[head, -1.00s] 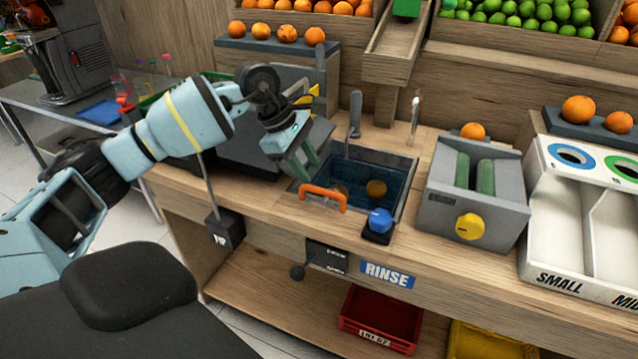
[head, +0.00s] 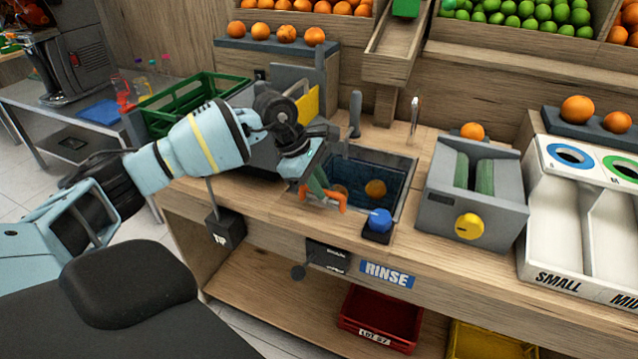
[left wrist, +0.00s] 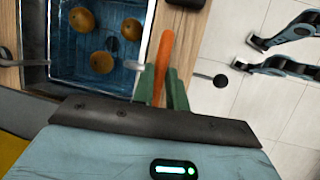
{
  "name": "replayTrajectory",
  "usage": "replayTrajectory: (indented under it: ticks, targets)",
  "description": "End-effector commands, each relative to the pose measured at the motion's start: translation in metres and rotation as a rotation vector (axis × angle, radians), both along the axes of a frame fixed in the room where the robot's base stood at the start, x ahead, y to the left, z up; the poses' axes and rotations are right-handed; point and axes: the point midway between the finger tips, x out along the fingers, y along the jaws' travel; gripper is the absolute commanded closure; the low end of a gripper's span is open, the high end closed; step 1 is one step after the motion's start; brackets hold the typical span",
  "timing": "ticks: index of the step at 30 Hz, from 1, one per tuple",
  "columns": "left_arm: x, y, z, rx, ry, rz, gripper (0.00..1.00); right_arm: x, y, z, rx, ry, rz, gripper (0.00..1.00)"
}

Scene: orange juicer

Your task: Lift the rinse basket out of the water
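The rinse basket's orange handle (head: 335,198) stands at the front edge of the sunken rinse tank (head: 405,190). The tank holds dark blue water with oranges in it, such as this orange (head: 375,188). The basket's body is hard to make out under the water. My left gripper (head: 322,190) is down at the handle, its green fingers on either side of it. In the left wrist view the orange handle (left wrist: 163,55) runs between the fingertips (left wrist: 161,82). Whether they press on it is unclear.
A blue knob (head: 380,220) sits right of the handle on the counter. A grey roller unit (head: 478,215) with a yellow knob stands right of the tank. A tap (head: 414,115) rises behind the tank. A green crate (head: 190,95) is at the left.

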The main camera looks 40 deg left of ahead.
Motion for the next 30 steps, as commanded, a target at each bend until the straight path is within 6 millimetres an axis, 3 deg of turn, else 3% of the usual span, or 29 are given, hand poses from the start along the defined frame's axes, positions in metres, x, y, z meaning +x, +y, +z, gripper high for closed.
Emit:
replayTrajectory:
  ticks: [11,14,21,25,30]
  targets:
    - [0.0,0.0,0.005,-0.001,-0.002,0.001,1.0,0.001,0.0,0.002,-0.001,-0.003,0.0,0.64]
    - [0.001,0.0,0.025,0.0,-0.009,0.0,1.0,0.008,0.0,0.012,-0.001,-0.019,-0.001,0.64]
    - [0.002,0.0,0.094,-0.002,-0.022,0.001,1.0,0.031,-0.001,0.044,0.0,-0.085,-0.002,0.64]
    - [0.002,0.001,0.111,-0.003,-0.02,0.002,1.0,0.031,-0.002,0.049,-0.002,-0.089,0.001,0.64]
    - [0.002,0.001,0.113,-0.003,-0.015,0.002,1.0,0.021,-0.004,0.043,-0.008,-0.068,0.005,0.64]
